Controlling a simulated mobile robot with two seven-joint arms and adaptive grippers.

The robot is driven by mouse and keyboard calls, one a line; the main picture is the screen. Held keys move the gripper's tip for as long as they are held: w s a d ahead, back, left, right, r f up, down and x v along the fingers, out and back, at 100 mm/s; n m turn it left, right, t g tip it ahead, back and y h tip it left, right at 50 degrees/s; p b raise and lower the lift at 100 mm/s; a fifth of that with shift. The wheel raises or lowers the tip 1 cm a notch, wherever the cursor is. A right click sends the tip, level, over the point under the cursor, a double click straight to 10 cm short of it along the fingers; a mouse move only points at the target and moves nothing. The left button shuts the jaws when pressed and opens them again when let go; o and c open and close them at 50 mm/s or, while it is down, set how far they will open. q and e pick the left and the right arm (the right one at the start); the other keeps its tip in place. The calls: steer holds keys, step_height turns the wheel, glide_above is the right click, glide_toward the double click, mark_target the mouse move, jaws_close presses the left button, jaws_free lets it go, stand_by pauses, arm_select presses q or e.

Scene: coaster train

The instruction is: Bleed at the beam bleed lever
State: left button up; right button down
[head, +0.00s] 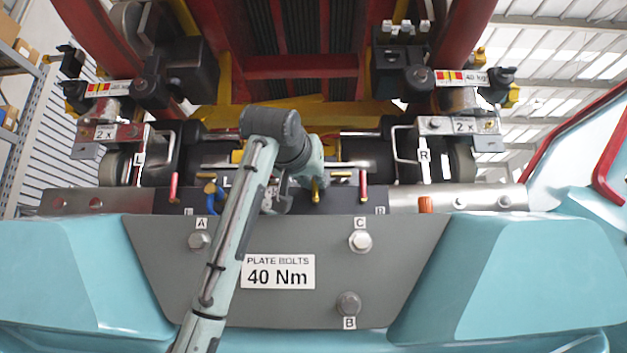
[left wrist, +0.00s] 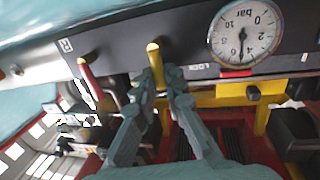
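A brass lever (left wrist: 154,62) stands between the two fingers of my left gripper (left wrist: 160,84) in the left wrist view. The fingertips are close on both sides of it, but I cannot tell whether they touch. In the head view my left gripper (head: 316,172) is over the panel, and the brass lever's end (head: 315,194) shows just below it. A round bar gauge (left wrist: 245,37) is beside the lever in the left wrist view, upside down, its needle pointing down in the picture. My right gripper is not in view.
Red levers stand at the left (head: 174,187) and right (head: 363,186) of the panel. A grey plate (head: 400,270) with bolts A, B, C lies below. An orange knob (head: 425,204) is further right. My left forearm covers part of the panel.

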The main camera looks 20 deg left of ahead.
mark_target(333, 203)
arm_select(q)
steer(key=shift+m, duration=0.3)
jaws_close()
steer(key=m, duration=0.1)
steer(key=d+m, duration=0.1)
steer(key=m, duration=0.1)
steer(key=shift+w+g, duration=0.15)
steer(key=shift+g, duration=0.25)
steer(key=m, duration=0.1)
steer(key=d+m, duration=0.1)
steer(key=m, duration=0.1)
steer(key=m+g, duration=0.1)
steer(key=shift+w+d+f+y, duration=0.15)
steer(key=shift+f+y, duration=0.1)
steer(key=shift+y, duration=0.05)
steer(key=m, duration=0.2)
steer(key=f+m, duration=0.1)
steer(key=m, duration=0.1)
steer(key=shift+w+d+y, duration=0.15)
steer(key=shift+d+y, duration=0.25)
steer(key=shift+d+f+m+g+y, duration=0.15)
steer(key=shift+f+m+g+y, duration=0.15)
steer(key=shift+m, duration=0.7)
steer(key=shift+d+f+m+g+y, duration=0.15)
steer(key=shift+f+m+y, duration=0.25)
steer(key=shift+m, duration=0.6)
steer(key=shift+f, duration=0.1)
steer(key=o, duration=0.7)
jaws_free()
steer(key=shift+c, duration=0.2)
